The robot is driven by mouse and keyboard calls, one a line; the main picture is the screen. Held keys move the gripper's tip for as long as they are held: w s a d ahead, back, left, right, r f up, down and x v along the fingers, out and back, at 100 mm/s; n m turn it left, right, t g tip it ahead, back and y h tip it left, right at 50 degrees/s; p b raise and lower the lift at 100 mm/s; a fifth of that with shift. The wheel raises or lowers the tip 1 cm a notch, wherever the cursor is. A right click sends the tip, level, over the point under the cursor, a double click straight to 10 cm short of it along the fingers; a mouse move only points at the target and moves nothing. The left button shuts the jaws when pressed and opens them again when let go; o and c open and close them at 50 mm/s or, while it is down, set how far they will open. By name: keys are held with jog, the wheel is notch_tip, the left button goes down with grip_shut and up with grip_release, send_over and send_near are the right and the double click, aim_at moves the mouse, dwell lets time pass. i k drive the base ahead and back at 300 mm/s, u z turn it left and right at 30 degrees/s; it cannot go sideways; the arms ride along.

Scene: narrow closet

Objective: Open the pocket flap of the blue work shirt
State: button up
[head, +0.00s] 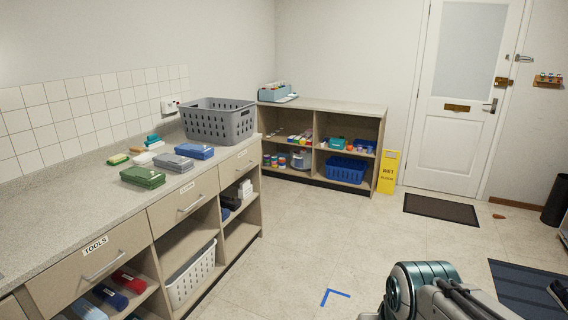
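No blue work shirt and no pocket flap can be made out in the head view. Part of my arm shows at the bottom right, over the floor. My gripper is outside the picture, so I cannot see whether it holds anything. A grey laundry basket (226,122) stands at the far end of the counter; I cannot see what, if anything, is inside it.
The counter (60,208) runs along the left, with small cases (143,177) on it and drawers below. A low shelf unit (322,105) stands at the back. A yellow wet-floor sign (388,172) stands beside it.

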aim_at(200, 147)
jog(key=z, duration=0.1)
jog(key=i, duration=1.65)
jog(key=u, duration=0.35)
jog(key=i, duration=1.8)
jog(key=u, duration=1)
jog(key=i, duration=1.05)
jog(key=u, duration=0.45)
